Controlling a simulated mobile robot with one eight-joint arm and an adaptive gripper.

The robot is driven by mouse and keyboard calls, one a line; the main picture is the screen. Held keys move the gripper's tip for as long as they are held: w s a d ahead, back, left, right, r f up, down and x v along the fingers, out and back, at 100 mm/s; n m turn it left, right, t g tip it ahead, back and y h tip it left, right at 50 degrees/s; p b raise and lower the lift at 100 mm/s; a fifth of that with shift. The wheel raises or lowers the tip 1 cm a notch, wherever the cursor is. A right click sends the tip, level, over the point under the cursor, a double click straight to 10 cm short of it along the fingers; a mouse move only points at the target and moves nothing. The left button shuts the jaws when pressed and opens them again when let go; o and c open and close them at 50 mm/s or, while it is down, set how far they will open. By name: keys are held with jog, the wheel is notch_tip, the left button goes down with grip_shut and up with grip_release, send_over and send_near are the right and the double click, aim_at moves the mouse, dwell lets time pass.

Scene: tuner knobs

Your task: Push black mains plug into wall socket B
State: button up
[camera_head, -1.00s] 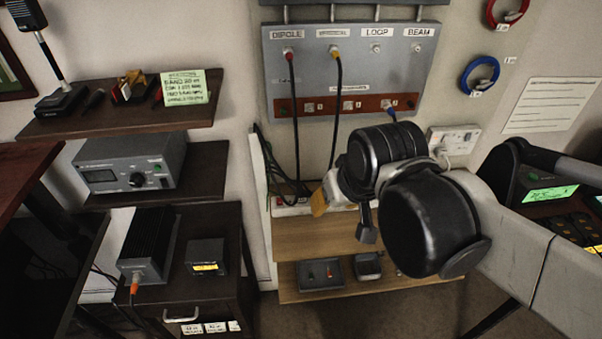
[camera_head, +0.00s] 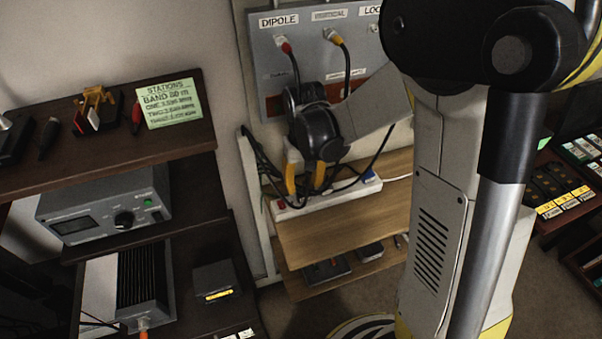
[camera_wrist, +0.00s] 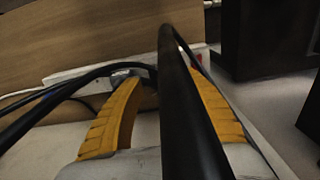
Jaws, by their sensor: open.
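My gripper (camera_head: 305,184) points down just above the left part of a white power strip (camera_head: 345,195). Its two yellow fingers are apart, and they also show in the wrist view (camera_wrist: 165,115). A thick black cable (camera_wrist: 183,100) crosses the wrist view between the fingers, close to the camera; I cannot tell whether they touch it. More black cables bend around the fingers near the strip. I cannot clearly pick out the black mains plug; a small dark grey block (camera_wrist: 128,72) shows at the strip beyond the left finger. Wall socket B is not in view.
The strip lies at the back of a wooden shelf (camera_head: 340,225). The antenna panel (camera_head: 268,60), with red and yellow plugs and hanging leads, is above. A dark shelf unit with a grey radio (camera_head: 105,205) stands left. My arm covers the right middle.

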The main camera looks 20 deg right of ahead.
aim_at(303, 187)
notch_tip(303, 187, down, 4)
jog(key=shift+f+b, duration=0.1)
jog(key=shift+b, duration=0.55)
jog(key=c, duration=0.9)
jog(key=shift+c, duration=0.2)
